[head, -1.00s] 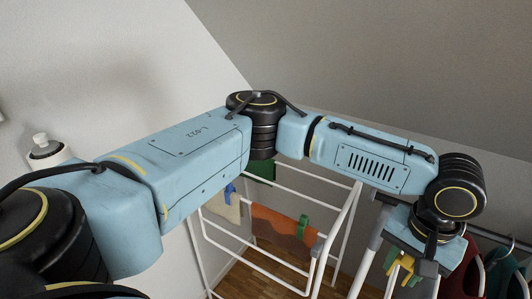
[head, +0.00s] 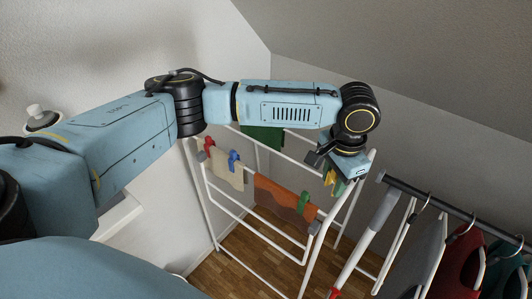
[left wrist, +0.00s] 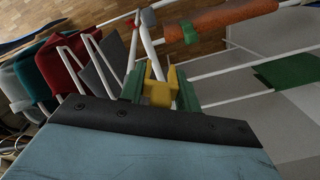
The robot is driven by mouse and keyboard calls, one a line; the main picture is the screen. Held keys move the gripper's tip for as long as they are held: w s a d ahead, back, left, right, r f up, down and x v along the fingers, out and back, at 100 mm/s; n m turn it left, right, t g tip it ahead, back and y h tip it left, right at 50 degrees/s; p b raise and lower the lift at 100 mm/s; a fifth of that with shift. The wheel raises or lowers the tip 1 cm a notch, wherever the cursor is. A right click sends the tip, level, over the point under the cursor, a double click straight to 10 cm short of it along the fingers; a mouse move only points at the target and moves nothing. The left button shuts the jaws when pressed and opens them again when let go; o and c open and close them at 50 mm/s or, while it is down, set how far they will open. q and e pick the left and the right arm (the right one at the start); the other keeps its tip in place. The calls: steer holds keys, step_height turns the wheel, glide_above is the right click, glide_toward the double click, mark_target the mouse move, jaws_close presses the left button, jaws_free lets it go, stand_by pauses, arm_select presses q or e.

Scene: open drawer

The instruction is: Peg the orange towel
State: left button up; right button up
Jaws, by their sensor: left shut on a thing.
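The orange towel (head: 275,195) hangs over a white bar of the drying rack (head: 276,256), with a green peg (head: 303,202) near its right end. In the left wrist view the towel (left wrist: 222,22) is at the top, with the green peg (left wrist: 189,33) at its left. My left gripper (head: 333,181) is shut on a yellow peg (left wrist: 157,90), to the right of the towel and apart from it. The yellow peg (head: 330,177) sits between the green fingertips. My right gripper is not in view.
A beige cloth (head: 228,172) hangs further left with a blue peg (head: 234,160) and a red peg (head: 208,146). A green cloth (head: 263,139) hangs behind. Clothes, one red (head: 462,262), hang on a rail (head: 450,208) at the right. White rack bars cross around the gripper.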

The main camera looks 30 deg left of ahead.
arm_select(q)
steer(key=w+a+f+m+p, duration=0.2)
steer(key=a+m+p, duration=0.1)
steer(key=a+m, duration=0.4)
steer(key=m+p, duration=0.3)
steer(key=m, duration=0.1)
glide_above(267, 179)
steer(key=d, duration=0.1)
step_height(267, 179, down, 3)
steer(key=shift+s+a+f+m, duration=0.1)
steer(key=shift+a+f+m, duration=0.05)
steer(key=shift+a+m, duration=0.25)
steer(key=shift+p, duration=0.4)
steer(key=shift+f+b, duration=1.65)
steer(key=shift+f, duration=2.05)
